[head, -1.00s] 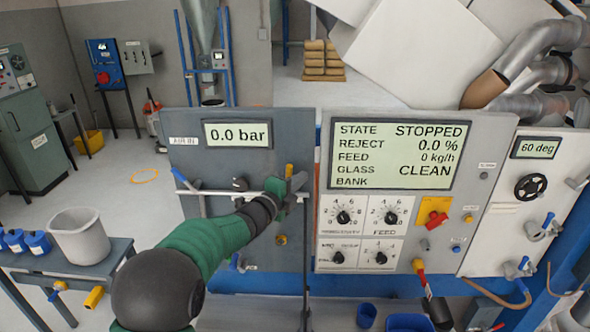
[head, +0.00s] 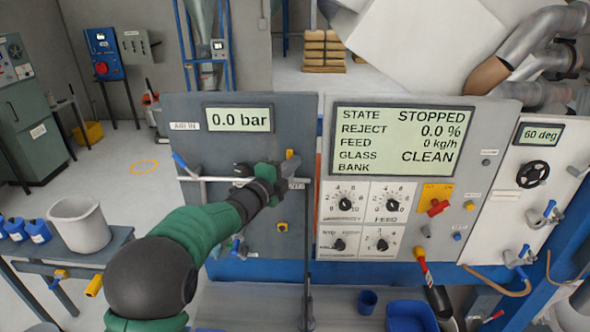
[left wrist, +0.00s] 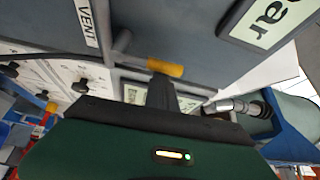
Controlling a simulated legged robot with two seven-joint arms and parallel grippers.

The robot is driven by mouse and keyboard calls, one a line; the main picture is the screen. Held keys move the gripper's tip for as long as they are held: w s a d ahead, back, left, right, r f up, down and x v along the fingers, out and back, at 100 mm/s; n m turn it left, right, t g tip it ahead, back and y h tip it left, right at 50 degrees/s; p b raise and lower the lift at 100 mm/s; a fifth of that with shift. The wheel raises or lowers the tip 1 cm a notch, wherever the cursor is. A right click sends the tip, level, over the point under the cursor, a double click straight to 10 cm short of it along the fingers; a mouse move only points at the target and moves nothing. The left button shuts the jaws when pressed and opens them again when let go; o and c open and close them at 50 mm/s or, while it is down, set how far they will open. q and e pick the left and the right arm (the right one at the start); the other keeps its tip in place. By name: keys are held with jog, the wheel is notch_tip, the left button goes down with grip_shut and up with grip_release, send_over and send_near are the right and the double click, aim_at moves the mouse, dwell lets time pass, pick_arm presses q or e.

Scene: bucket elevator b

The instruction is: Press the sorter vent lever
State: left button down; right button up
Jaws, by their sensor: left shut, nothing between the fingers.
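The vent lever (head: 290,155) is a small yellow handle on the grey air panel (head: 220,145), below and right of the 0.0 bar display. In the left wrist view the yellow lever (left wrist: 165,68) sticks out near the VENT label (left wrist: 88,22). My left gripper (head: 262,172) is at the panel, just left of and below the lever in the head view. In the left wrist view its shut fingers (left wrist: 163,92) appear just below the yellow handle. I cannot tell whether they touch it. The gripper partly hides the label and pipe behind it. My right gripper is not in view.
A horizontal pipe with a blue-handled valve (head: 181,161) crosses the panel beside my gripper. The sorter panel (head: 325,180) with knobs and its STOPPED display stands right. A side table (head: 105,255) with a grey bucket (head: 80,225) is at lower left.

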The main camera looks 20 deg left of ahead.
pick_arm(q)
jog(key=shift+s+a+f+n+t+y+b, duration=0.2)
jog(key=shift+a+n+t+b, duration=0.75)
jog(key=shift+b, duration=1.5)
jog(key=shift+s+a+f+n+t+y+b, duration=0.15)
jog(key=shift+a+n+t+y+b, duration=0.15)
jog(key=shift+n+b, duration=1.7)
jog(key=shift+s+a+f+n+t+y+b, duration=0.15)
jog(key=shift+a+n+t+b, duration=0.55)
jog(key=shift+b, duration=2.25)
jog(key=shift+r, duration=0.1)
jog(key=shift+r, duration=0.1)
